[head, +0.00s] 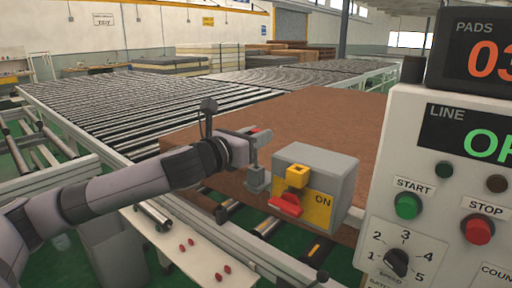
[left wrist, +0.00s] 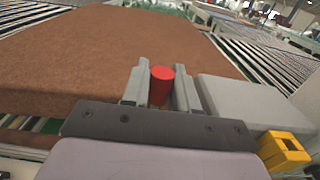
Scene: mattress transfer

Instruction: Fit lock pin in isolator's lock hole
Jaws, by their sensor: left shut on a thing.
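The isolator (head: 318,178) is a grey box with a yellow front marked ON, a red handle (head: 286,204) and a yellow lock bracket (head: 297,174) above it. Its grey top (left wrist: 245,108) and the square opening in the bracket (left wrist: 284,150) show in the left wrist view. My left gripper (head: 261,139) is shut on a red lock pin (left wrist: 160,86), a cylinder between the two fingers. The gripper is left of the isolator and apart from it. The pin's lower end is hidden. My right gripper is not in view.
A control panel (head: 440,165) with START and STOP buttons stands at the right. A large brown pad (head: 310,118) lies behind the isolator. A white shelf (head: 160,243) with several small red pieces is at the lower left. Roller conveyors (head: 140,105) stretch behind.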

